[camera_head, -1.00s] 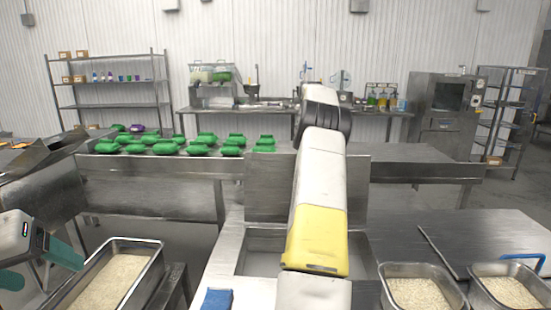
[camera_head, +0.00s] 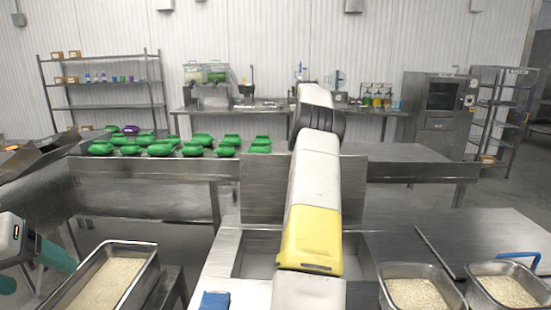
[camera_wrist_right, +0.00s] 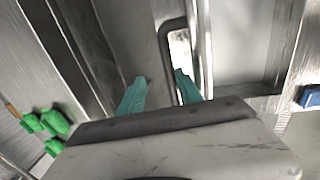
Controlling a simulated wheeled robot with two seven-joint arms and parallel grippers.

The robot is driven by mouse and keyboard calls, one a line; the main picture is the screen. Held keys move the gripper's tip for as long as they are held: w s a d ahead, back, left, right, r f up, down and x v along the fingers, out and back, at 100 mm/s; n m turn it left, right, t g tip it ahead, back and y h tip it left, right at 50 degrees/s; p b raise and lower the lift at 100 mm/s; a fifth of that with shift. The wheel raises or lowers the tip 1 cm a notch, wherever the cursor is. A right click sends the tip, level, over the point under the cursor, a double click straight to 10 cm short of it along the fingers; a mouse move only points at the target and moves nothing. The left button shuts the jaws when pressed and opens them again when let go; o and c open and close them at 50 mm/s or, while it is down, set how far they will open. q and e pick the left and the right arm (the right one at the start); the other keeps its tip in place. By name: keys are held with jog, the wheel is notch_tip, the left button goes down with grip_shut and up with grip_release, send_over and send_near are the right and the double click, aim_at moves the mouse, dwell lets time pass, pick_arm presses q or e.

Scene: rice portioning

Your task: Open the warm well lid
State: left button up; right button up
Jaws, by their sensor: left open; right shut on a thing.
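The warm well lid (camera_head: 262,188) is a grey steel panel standing upright behind the open rectangular well (camera_head: 255,266) in the head view. My right arm crosses in front and hides part of both. My right gripper is hidden in the head view. In the right wrist view, the right gripper's teal fingers (camera_wrist_right: 160,77) are at a dark bar handle (camera_wrist_right: 165,42) on a steel surface, shut on it; the exact contact is hard to see. My left gripper (camera_head: 42,277) is open and empty at the lower left, beside a rice pan.
A deep rice pan (camera_head: 150,270) stands at the lower left. Two smaller rice pans (camera_head: 379,290) (camera_head: 470,295) stand at the lower right, before a flat steel sheet (camera_head: 485,235). A blue block (camera_head: 215,300) lies in front of the well. Several green items (camera_head: 160,150) lie on the back counter.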

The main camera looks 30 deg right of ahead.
jog(key=shift+w+f, duration=0.15)
jog(key=shift+f, duration=0.4)
jog(key=r, duration=0.5)
jog(key=s+r, duration=0.1)
jog(key=r, duration=0.1)
jog(key=shift+a+r, duration=0.2)
jog(key=shift+r, duration=0.2)
jog(key=shift+s+a+r, duration=0.1)
jog(key=shift+a+r, duration=0.05)
jog(key=shift+r, duration=0.35)
